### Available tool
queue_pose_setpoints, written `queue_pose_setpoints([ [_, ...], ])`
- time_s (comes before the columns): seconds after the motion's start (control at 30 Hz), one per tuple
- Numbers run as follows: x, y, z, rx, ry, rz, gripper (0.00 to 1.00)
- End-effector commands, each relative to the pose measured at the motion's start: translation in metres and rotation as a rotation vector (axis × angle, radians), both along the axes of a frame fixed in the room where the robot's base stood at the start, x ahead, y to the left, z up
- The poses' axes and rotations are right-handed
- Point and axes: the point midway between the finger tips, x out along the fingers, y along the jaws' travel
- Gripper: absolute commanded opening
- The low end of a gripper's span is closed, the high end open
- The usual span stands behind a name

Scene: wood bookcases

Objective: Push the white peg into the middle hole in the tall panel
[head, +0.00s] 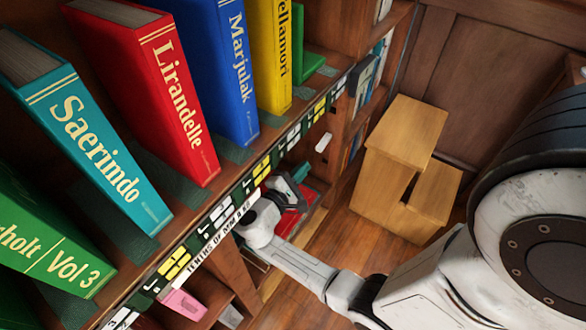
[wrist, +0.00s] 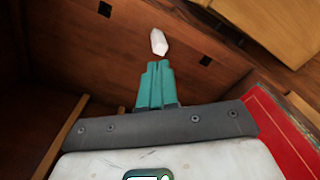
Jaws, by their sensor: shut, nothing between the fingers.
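The white peg (wrist: 159,42) stands out from the brown wooden tall panel (wrist: 65,45) in the wrist view, between two dark square holes, left (wrist: 104,9) and right (wrist: 205,60). It is in line with them, where the middle hole lies; the hole itself is hidden, and how deep the peg sits cannot be told. My gripper (wrist: 157,66) has its teal fingers shut together and empty, pointing at the peg's near end with a small gap in the picture. In the head view the peg (head: 323,142) shows just beyond my gripper (head: 301,174).
Shelves of large coloured books, such as the red Lirandelle (head: 150,85), fill the left. A labelled shelf edge (head: 232,200) runs beside my arm. A red book (head: 290,215) lies close under my gripper. A wooden step stool (head: 405,135) stands on the floor to the right.

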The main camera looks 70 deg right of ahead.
Motion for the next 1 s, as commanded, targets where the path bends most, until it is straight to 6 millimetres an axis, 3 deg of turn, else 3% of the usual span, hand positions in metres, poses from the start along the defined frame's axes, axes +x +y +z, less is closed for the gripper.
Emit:
queue_pose_setpoints([
  [0.17,-0.001,-0.008,-0.004,0.001,0.006,0.011,0.00],
  [0.6,-0.012,-0.050,-0.003,0.002,0.005,0.009,0.00],
  [1.0,-0.013,-0.055,-0.003,0.002,0.004,0.009,0.00],
])
